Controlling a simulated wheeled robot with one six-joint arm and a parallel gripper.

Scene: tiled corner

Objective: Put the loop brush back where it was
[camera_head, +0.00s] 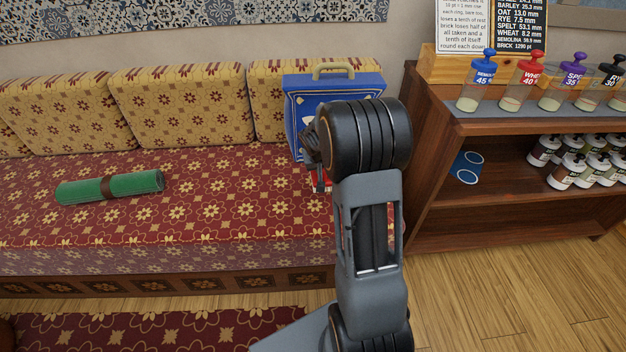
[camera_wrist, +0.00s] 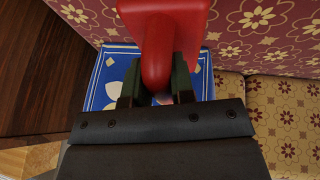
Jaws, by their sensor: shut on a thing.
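My gripper (camera_wrist: 155,88) is shut on the loop brush (camera_wrist: 157,50), seen in the wrist view as a red rounded loop joined to a wider red block at the top edge. The dark fingers stand on either side of the loop. The brush's far end is cut off by the frame and its bristles are not visible. In the head view my gripper (camera_head: 317,165) is mostly hidden behind my arm, in front of the blue case. A little red (camera_head: 323,184) shows beneath it, just above the sofa seat.
A blue case (camera_head: 308,92) with a tan handle stands on the patterned sofa (camera_head: 230,210) against the cushions. A green roll (camera_head: 110,187) lies on the left of the seat. A wooden shelf (camera_head: 440,150) with jars and a blue cup (camera_head: 465,165) stands at right. The mid-seat is clear.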

